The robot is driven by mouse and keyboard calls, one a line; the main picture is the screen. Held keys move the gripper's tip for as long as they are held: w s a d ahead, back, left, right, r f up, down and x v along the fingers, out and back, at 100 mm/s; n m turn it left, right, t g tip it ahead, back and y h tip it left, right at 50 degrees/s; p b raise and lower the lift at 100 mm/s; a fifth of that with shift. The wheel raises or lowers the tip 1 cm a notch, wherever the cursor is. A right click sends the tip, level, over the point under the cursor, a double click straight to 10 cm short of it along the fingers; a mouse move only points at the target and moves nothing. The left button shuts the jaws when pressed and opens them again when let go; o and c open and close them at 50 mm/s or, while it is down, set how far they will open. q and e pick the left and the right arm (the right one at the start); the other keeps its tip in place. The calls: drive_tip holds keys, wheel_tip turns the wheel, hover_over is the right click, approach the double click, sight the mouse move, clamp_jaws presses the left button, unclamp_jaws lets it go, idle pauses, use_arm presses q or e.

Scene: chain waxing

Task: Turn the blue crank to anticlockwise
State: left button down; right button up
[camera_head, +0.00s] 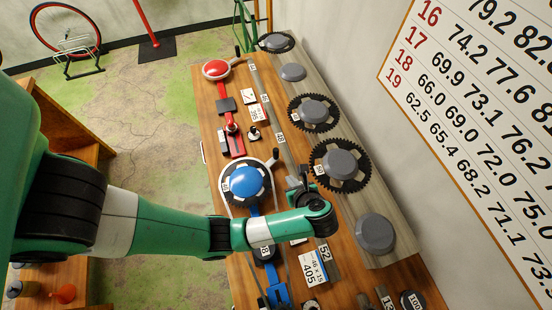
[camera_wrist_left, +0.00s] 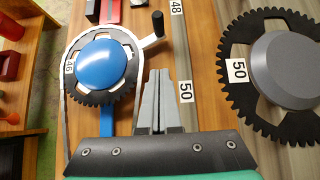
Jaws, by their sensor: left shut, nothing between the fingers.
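The blue crank (camera_head: 248,181) sits on the wooden bench, with a blue hub, a dark toothed ring marked 46 and a chain around it. In the left wrist view its blue hub (camera_wrist_left: 102,63) is at the upper left. Its pale arm ends in a black handle (camera_wrist_left: 158,23) at the upper right of the ring; the handle (camera_head: 275,155) also shows in the head view. My left gripper (camera_wrist_left: 158,73) is shut and empty, to the right of the ring and below the handle in the wrist picture, apart from the handle. My right gripper is not in view.
Large dark sprockets with grey hubs stand right of the crank; the one marked 50 (camera_wrist_left: 240,70) is nearest my gripper. A red crank (camera_head: 216,69) is farther back. A numbered card (camera_head: 314,267) lies near the front. A numbered chart (camera_head: 480,90) hangs on the right wall.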

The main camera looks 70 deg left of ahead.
sight(276, 156)
use_arm(q)
drive_tip(key=b+x, duration=0.1)
drive_tip(key=x, duration=0.9)
drive_tip(key=shift+s+a, duration=0.1)
drive_tip(key=shift+a, duration=0.25)
drive_tip(key=a, duration=0.2)
drive_tip(key=shift+a+r+p, duration=0.15)
drive_tip(key=shift+a+p, duration=0.15)
drive_tip(key=shift+a, duration=0.55)
drive_tip(key=shift+a+n+g, duration=0.3)
drive_tip(key=shift+a, duration=0.4)
drive_tip(key=shift+d, duration=0.1)
